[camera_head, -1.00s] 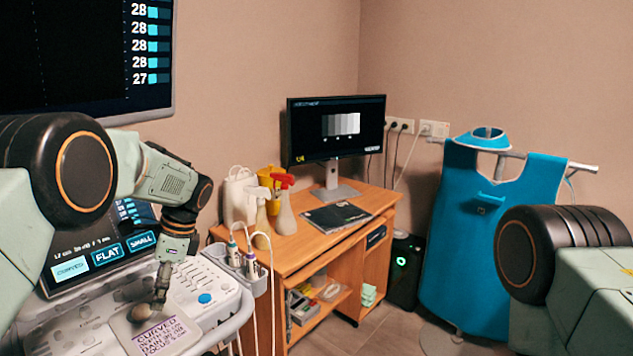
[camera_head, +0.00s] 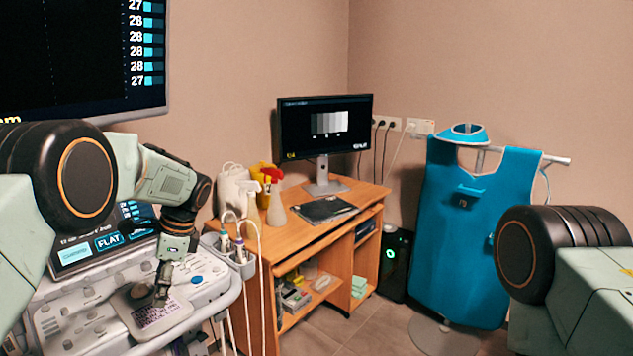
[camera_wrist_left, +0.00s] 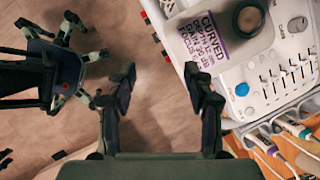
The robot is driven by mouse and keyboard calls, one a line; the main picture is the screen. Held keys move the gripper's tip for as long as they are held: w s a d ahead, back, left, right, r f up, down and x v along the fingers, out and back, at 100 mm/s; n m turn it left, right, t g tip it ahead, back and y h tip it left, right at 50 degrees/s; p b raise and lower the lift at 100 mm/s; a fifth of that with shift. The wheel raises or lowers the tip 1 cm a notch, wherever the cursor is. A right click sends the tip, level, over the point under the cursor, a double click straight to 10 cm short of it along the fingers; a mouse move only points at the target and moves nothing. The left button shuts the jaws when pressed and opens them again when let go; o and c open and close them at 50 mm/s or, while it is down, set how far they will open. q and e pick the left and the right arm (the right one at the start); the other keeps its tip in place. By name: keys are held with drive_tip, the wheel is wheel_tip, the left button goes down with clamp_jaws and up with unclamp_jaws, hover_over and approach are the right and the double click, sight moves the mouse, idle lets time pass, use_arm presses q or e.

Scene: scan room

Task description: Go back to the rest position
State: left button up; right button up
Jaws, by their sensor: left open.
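My left gripper (camera_head: 160,294) hangs at the ultrasound console (camera_head: 82,322), in front of its small screen. In the left wrist view its two fingers (camera_wrist_left: 160,72) stand apart with nothing between them. Whether the gripper touches anything is unclear in the head view. My right arm enters from the right; its gripper is out of frame.
Probes (camera_head: 232,250) with cables hang at the console's edge. A blue apron (camera_head: 465,235) hangs on a stand. Some floor shows between desk and apron.

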use_arm(q)
drive_tip(key=w+d+f+n+t+h, duration=0.2)
drive_tip(key=w+d+f+n+t, duration=0.15)
drive_tip(key=f, duration=0.45)
drive_tip(key=s+d+f+n+t+h+b, duration=0.1)
drive_tip(key=s+d+f+n, duration=0.1)
drive_tip(key=s+f, duration=0.35)
drive_tip(key=s+d+f+n+h+b, duration=0.1)
drive_tip(key=s+d+f+n, duration=0.2)
drive_tip(key=f, duration=0.4)
drive_tip(key=s+f+n+g+b, duration=0.1)
drive_tip(key=s+f, duration=0.4)
drive_tip(key=s, duration=1.3)
drive_tip(key=s+f+n+g+b, duration=0.2)
drive_tip(key=s+f+n+b, duration=0.2)
drive_tip(key=s, duration=1.5)
wheel_tip(320, 180, down, 2)
drive_tip(key=shift+s+a+f+b, duration=0.2)
drive_tip(key=shift+s+a+b, duration=0.1)
drive_tip(key=shift+b, duration=0.2)
drive_tip(key=shift+n, duration=0.25)
drive_tip(key=shift+d, duration=0.1)
